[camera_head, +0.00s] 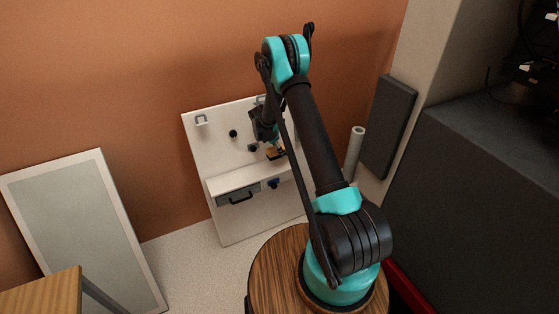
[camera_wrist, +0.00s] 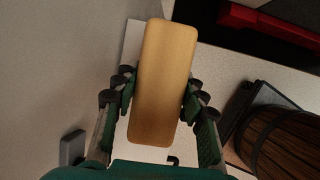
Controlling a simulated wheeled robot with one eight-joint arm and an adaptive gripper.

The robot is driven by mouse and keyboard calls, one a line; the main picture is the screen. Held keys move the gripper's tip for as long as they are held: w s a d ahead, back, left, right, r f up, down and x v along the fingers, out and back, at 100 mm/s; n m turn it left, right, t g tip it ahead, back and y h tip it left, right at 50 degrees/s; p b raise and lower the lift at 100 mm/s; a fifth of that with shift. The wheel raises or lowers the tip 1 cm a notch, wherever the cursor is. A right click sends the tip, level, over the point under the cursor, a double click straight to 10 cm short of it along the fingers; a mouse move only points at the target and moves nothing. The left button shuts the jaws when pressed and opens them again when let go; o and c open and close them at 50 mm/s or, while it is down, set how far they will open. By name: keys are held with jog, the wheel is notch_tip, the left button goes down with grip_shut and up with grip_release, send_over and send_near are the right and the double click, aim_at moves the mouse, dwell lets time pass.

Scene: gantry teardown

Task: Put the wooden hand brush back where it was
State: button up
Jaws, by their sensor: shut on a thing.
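The wooden hand brush (camera_wrist: 163,85) fills the middle of the wrist view as a long tan block with rounded ends. My gripper (camera_wrist: 160,98) is shut on it, with a finger on each long side. In the head view the brush (camera_head: 275,152) is a small tan shape at my gripper (camera_head: 268,138), in front of a white panel (camera_head: 222,159) with hooks, knobs and a shelf. The arm hides part of the panel's right side. Whether the brush touches the panel or shelf cannot be told.
A hook (camera_head: 201,119) sits at the panel's top left. A pale roll (camera_head: 355,150) and a dark padded slab (camera_head: 388,125) stand to the right.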

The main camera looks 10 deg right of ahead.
aim_at(279, 165)
jog(key=shift+f, duration=2.95)
jog(key=shift+f, duration=0.1)
jog(key=o, duration=1.3)
